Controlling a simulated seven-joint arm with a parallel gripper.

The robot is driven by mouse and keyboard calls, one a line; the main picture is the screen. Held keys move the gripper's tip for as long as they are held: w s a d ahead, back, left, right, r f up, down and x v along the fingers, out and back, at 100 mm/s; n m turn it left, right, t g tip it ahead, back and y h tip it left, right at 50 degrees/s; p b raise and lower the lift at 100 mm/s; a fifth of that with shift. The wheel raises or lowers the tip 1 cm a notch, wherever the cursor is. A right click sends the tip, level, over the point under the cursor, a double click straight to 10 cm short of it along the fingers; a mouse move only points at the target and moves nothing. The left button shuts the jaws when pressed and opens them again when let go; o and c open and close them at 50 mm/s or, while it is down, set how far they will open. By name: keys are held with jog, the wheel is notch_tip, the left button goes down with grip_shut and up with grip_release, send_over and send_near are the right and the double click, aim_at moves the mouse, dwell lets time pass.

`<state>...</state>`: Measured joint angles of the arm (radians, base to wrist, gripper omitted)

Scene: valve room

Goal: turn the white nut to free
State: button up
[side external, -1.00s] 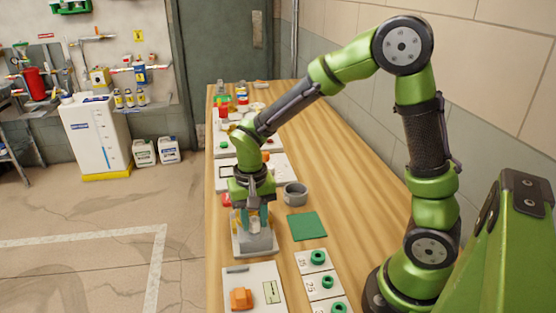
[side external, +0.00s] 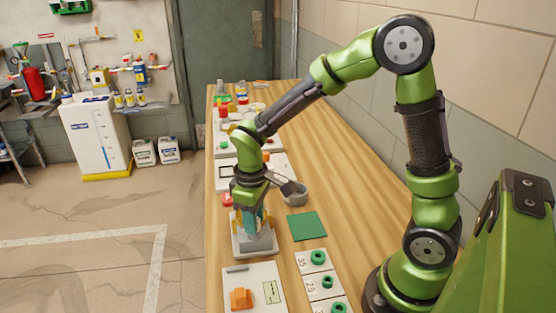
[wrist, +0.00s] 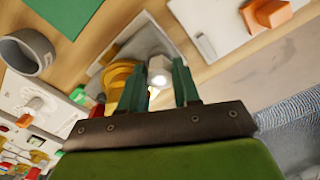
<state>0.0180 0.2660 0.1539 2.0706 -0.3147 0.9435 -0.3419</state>
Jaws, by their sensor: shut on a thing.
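The white nut (wrist: 159,68) shows in the wrist view between the tips of my two teal fingers. My gripper (wrist: 158,82) is shut on it; the fingertips hide part of its sides. A yellow part (wrist: 119,75) lies just left of the nut in that view. In the side view my gripper (side external: 251,226) points down over the grey base plate (side external: 240,251), and its fingers hide the nut there.
A green mat (side external: 307,226) lies right of the base plate, with a grey cup (side external: 296,193) behind it. A white board with an orange block (side external: 241,299) is in front. White cards with green rings (side external: 318,257) lie front right. Bare wood runs along the right.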

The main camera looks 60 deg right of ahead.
jog(key=shift+w+n, duration=0.1)
jog(key=shift+n, duration=1.5)
jog(key=o, duration=1.1)
jog(key=shift+c, duration=0.2)
jog(key=shift+r, duration=0.1)
notch_tip(320, 180, up, 17)
